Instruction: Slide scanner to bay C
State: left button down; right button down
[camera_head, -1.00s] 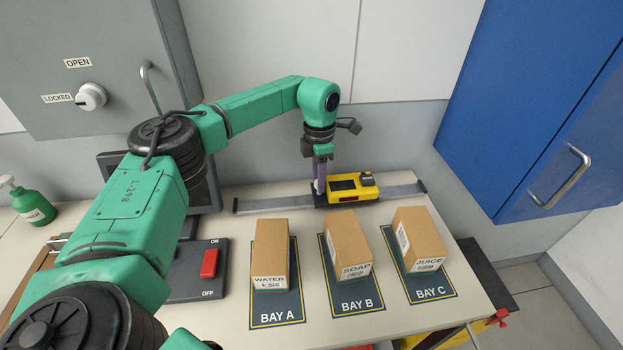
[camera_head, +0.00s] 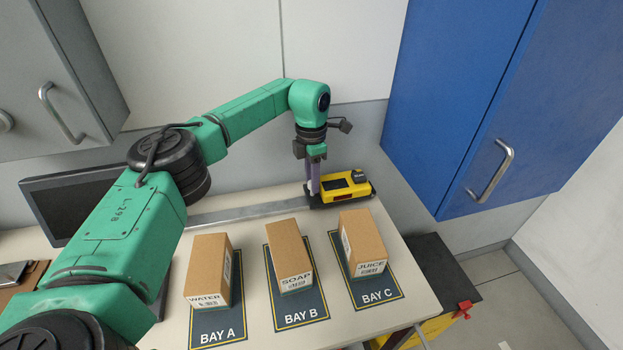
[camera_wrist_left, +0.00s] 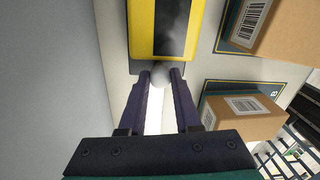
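The yellow scanner (camera_head: 346,187) with a dark top panel sits at the right end of the grey rail (camera_head: 235,211), behind the bay C mat (camera_head: 378,294). Its yellow body also fills the top of the left wrist view (camera_wrist_left: 143,28). My left gripper (camera_head: 314,190) points down at the scanner's left end. In the left wrist view, its two purple fingers (camera_wrist_left: 160,77) are on either side of a round grey knob at the scanner's near end and appear to touch it. My right gripper is not in view.
Cardboard boxes labelled WATER (camera_head: 208,268), SOAP (camera_head: 290,252) and JUICE (camera_head: 361,242) stand on the bay mats in front of the rail. A blue cabinet (camera_head: 450,110) hangs at the right. A dark monitor (camera_head: 85,205) stands at the left.

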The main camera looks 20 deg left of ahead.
pick_arm(q)
jog(key=c, duration=0.7)
grip_release()
jog(key=shift+w+d+r, duration=0.15)
jog(key=shift+d+r, duration=0.05)
jog(key=shift+o, duration=0.5)
jog(key=shift+f, duration=0.15)
jog(key=r+b, duration=0.1)
jog(key=r, duration=0.2)
jog(key=r+b, duration=0.1)
jog(key=r, duration=0.3)
jog(key=shift+w+a, duration=0.1)
jog(key=shift+w, duration=0.1)
notch_tip(320, 180, up, 8)
jog(key=shift+a, duration=0.15)
jog(key=shift+f, duration=0.15)
